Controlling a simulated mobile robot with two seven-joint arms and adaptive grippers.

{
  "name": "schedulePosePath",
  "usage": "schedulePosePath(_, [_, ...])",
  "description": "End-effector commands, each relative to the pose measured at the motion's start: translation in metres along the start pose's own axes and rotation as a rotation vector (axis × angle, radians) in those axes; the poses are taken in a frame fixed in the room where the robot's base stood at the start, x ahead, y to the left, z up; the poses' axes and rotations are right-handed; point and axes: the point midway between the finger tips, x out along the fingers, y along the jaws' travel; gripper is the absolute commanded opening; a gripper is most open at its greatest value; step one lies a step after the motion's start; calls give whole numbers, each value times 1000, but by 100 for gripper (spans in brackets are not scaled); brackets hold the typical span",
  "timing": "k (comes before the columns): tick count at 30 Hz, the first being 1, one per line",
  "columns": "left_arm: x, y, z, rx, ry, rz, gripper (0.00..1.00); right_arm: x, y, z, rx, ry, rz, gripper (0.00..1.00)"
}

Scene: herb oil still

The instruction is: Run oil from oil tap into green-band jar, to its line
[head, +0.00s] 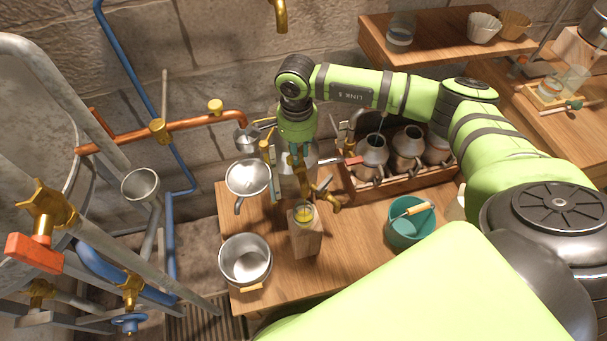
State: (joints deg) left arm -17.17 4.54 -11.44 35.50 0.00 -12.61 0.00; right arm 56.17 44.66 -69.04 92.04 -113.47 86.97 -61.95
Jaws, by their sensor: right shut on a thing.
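A small glass jar (304,213) with yellow oil in it stands on a wooden block (306,240) on the bench. I cannot make out its green band or its line at this size. A brass oil tap (324,191) sits just above and right of the jar, in front of a grey metal vessel (291,184) partly hidden by my arm. My right gripper (299,162) points down at the tap, apart from the jar. It is shut on what looks like the tap's handle; its fingertips are partly hidden. My left gripper is not in view.
A steel funnel bowl (248,178) and a steel pot (245,260) are left of the jar. Several metal jugs (408,146) stand in a rack behind. Pipes and valves fill the left side.

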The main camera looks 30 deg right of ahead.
Motion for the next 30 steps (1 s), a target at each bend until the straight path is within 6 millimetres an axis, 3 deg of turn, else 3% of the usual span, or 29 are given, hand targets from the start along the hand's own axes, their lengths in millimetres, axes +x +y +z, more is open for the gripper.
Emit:
schedulePosePath(3, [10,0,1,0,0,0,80,2,0,-1,-84,1,-2,0])
schedulePosePath(13, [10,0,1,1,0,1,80,0,1,-1,-112,0,-1,0])
schedulePosePath(19, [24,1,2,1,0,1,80,2,1,-2,-227,1,-3,0])
schedulePosePath(30, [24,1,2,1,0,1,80,-1,2,-2,-258,1,-2,0])
